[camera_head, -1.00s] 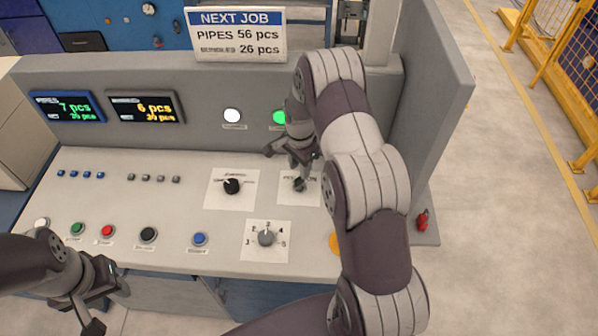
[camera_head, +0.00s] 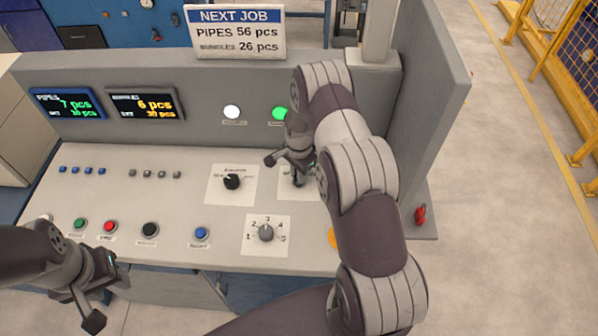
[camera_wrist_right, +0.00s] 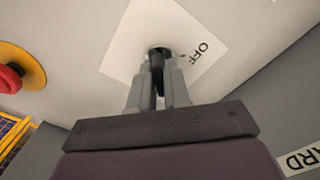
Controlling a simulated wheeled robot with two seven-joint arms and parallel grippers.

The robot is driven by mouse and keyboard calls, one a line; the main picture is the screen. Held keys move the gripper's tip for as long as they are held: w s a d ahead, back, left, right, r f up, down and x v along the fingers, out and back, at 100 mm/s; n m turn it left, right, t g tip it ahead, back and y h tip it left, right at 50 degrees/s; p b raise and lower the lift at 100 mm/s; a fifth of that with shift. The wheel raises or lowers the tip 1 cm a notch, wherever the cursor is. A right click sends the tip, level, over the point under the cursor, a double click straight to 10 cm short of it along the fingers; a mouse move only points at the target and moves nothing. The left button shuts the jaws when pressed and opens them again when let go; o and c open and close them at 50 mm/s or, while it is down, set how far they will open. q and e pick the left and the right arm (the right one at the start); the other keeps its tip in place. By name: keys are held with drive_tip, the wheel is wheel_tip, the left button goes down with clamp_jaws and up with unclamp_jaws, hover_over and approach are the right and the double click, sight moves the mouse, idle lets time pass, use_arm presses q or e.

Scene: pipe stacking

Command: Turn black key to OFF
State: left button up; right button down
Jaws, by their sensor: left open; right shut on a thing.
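The black key (camera_wrist_right: 157,68) sits on a white plate (camera_wrist_right: 125,45) with the word OFF printed beside it in the right wrist view. My right gripper (camera_wrist_right: 158,98) is shut on the key, with one finger on each side of it. In the head view my right gripper (camera_head: 298,178) is down at this plate (camera_head: 287,190), and the gripper and arm hide most of the plate and the key. My left gripper (camera_head: 107,304) is open and empty at the panel's front left edge.
Left of the plate is a black selector knob (camera_head: 232,181), with a grey numbered dial (camera_head: 266,233) below. A red button on a yellow base (camera_wrist_right: 12,75) is close by. Several push buttons line the panel's front. A green light (camera_head: 279,114) glows behind.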

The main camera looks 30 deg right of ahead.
drive_tip(key=shift+w+n+b, duration=0.1)
drive_tip(key=shift+n+b, duration=0.55)
drive_tip(key=shift+n, duration=0.05)
drive_tip(key=n+b, duration=0.1)
drive_tip(key=n, duration=0.1)
drive_tip(key=shift+n+b, duration=0.3)
drive_tip(key=n+b, duration=0.2)
drive_tip(key=n, duration=0.4)
drive_tip(key=shift+b, duration=0.4)
drive_tip(key=n+b, duration=0.1)
drive_tip(key=n, duration=0.3)
drive_tip(key=shift+w+r+n+b, duration=0.15)
drive_tip(key=shift+n+b, duration=0.3)
drive_tip(key=shift+n, duration=1.35)
drive_tip(key=c, duration=1.2)
unclamp_jaws()
